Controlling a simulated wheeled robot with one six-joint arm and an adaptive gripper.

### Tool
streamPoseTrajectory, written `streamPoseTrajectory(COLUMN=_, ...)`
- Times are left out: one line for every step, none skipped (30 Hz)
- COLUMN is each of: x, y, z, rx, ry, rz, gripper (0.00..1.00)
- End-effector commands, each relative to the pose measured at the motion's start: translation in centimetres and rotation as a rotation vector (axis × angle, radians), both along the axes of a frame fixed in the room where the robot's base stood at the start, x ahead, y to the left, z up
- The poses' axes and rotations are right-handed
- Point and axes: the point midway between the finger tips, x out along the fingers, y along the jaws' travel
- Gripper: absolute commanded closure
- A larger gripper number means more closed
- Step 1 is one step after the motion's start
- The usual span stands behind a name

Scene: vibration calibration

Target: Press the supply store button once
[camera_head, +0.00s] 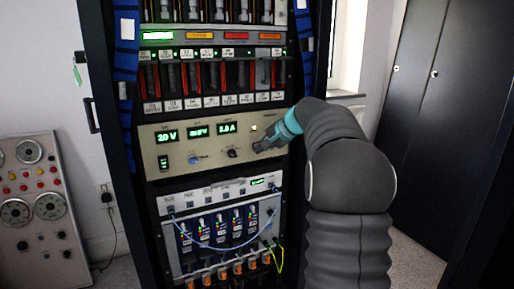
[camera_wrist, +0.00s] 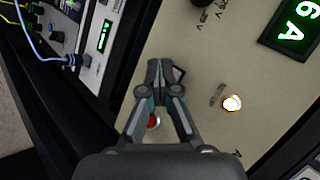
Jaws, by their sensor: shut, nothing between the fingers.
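The power supply (camera_head: 175,140) is a beige panel in the rack, with green number displays, knobs and small buttons. My gripper (camera_head: 260,149) is at the right part of this panel, its fingers shut and empty. In the wrist view the shut fingertips (camera_wrist: 163,66) appear over the beige panel; I cannot tell whether they touch it. A round lit button (camera_wrist: 232,103) is right of the fingers, and it shows as a small light in the head view (camera_head: 253,127). A red button (camera_wrist: 153,121) shows partly between the fingers. The label by the lit button is too blurred to read.
A white unit (camera_head: 192,201) with blue and yellow cables sits below the supply. Card rows with labels (camera_head: 185,104) are above. A grey panel with dials (camera_head: 30,180) stands left, and dark cabinets (camera_head: 440,110) stand right. Black rack posts flank the panels.

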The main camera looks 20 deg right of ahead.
Motion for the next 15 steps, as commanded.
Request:
streamPoseTrajectory(x=0.0, y=0.0, z=0.0, rx=0.0, ry=0.0, rz=-0.001, gripper=1.0)
streamPoseTrajectory(x=0.0, y=0.0, z=0.0, rx=0.0, ry=0.0, rz=-0.001, gripper=1.0)
streamPoseTrajectory(x=0.0, y=0.0, z=0.0, rx=0.0, ry=0.0, rz=-0.001, gripper=1.0)
streamPoseTrajectory(x=0.0, y=0.0, z=0.0, rx=0.0, ry=0.0, rz=0.0, gripper=1.0)
streamPoseTrajectory(x=0.0, y=0.0, z=0.0, rx=0.0, ry=0.0, rz=0.0, gripper=1.0)
streamPoseTrajectory(x=0.0, y=0.0, z=0.0, rx=0.0, ry=0.0, rz=0.0, gripper=1.0)
streamPoseTrajectory(x=0.0, y=0.0, z=0.0, rx=0.0, ry=0.0, rz=0.0, gripper=1.0)
streamPoseTrajectory(x=-0.1, y=0.0, z=-0.1, rx=0.0, ry=0.0, rz=0.0, gripper=1.0)
streamPoseTrajectory(x=-0.2, y=0.0, z=-0.1, rx=0.0, ry=0.0, rz=0.0, gripper=1.0)
streamPoseTrajectory(x=-0.2, y=0.0, z=-0.1, rx=0.0, ry=0.0, rz=0.0, gripper=1.0)
streamPoseTrajectory(x=-0.4, y=0.0, z=-0.1, rx=0.0, ry=0.0, rz=0.0, gripper=1.0)
streamPoseTrajectory(x=-0.5, y=0.0, z=-0.2, rx=0.0, ry=0.0, rz=0.0, gripper=1.0)
streamPoseTrajectory(x=-0.7, y=0.0, z=-0.2, rx=0.0, ry=0.0, rz=0.0, gripper=1.0)
streamPoseTrajectory(x=-0.8, y=0.0, z=-0.2, rx=0.0, ry=0.0, rz=0.0, gripper=1.0)
streamPoseTrajectory(x=-1.0, y=0.0, z=-0.2, rx=0.0, ry=0.0, rz=0.0, gripper=1.0)
